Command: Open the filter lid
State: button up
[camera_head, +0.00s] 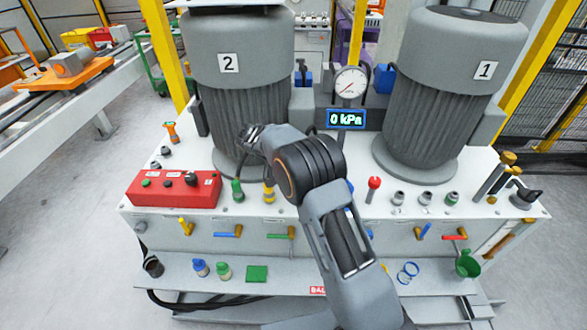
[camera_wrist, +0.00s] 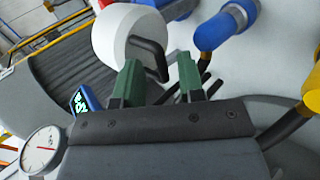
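My gripper shows in the wrist view (camera_wrist: 160,72) with two green fingers apart and nothing seen held between them. A white round body (camera_wrist: 122,38) with a black bent handle (camera_wrist: 148,52) lies just beyond the fingertips; it may be the filter lid, but I cannot tell for sure. The handle's lower end is close to the gap between the fingers; I cannot tell whether they touch. In the head view my gripper (camera_head: 253,137) is in front of motor 2, partly hidden by my wrist, and no filter lid can be made out there.
Motor 2 (camera_head: 238,55) and motor 1 (camera_head: 452,75) stand on the white bench. A gauge (camera_head: 350,84) and a 0 kPa display (camera_head: 346,119) stand between them. A red control box (camera_head: 174,189) and several coloured valves line the front. Blue (camera_wrist: 237,15) and yellow fittings are near the fingers.

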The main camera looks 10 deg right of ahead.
jog(key=v, duration=1.3)
jog(key=shift+a+r, duration=0.2)
jog(key=shift+a, duration=0.05)
jog(key=shift+w, duration=0.1)
